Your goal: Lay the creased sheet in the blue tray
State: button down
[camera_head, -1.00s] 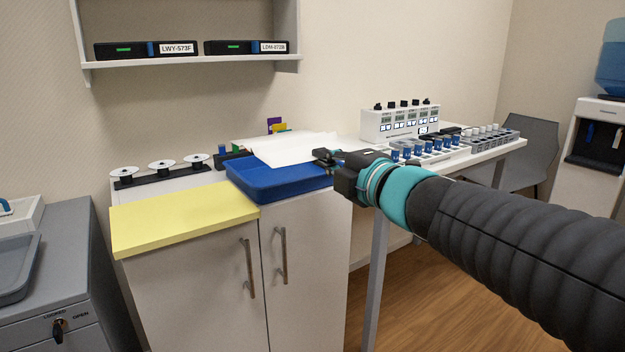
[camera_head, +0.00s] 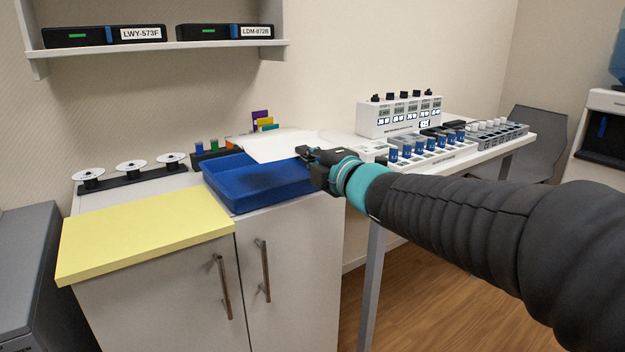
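The white creased sheet (camera_head: 272,147) lies at the back of the blue tray (camera_head: 245,197), hanging over or just above its rear part. I cannot tell how much of it rests on the tray. The tray sits on the cabinet top, its front part bare. My gripper (camera_head: 303,153) is at the sheet's front right edge, above the tray's right end. The fingers are small and dark here, and whether they hold the sheet is unclear.
A yellow board (camera_head: 145,232) lies left of the tray. A rack of white spools (camera_head: 130,172) and small coloured blocks (camera_head: 208,148) stand behind. To the right, a table holds a white device (camera_head: 400,117) and a rack of blue-capped vials (camera_head: 430,150).

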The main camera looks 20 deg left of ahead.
notch_tip(320, 180, down, 6)
jog(key=w+a, duration=0.2)
jog(key=w, duration=0.1)
jog(key=shift+a+f, duration=0.15)
jog(key=shift+a, duration=0.1)
jog(key=shift+f+b, duration=0.65)
jog(key=shift+b, duration=0.4)
jog(key=c, duration=1.3)
grip_release()
jog(key=shift+r, duration=0.1)
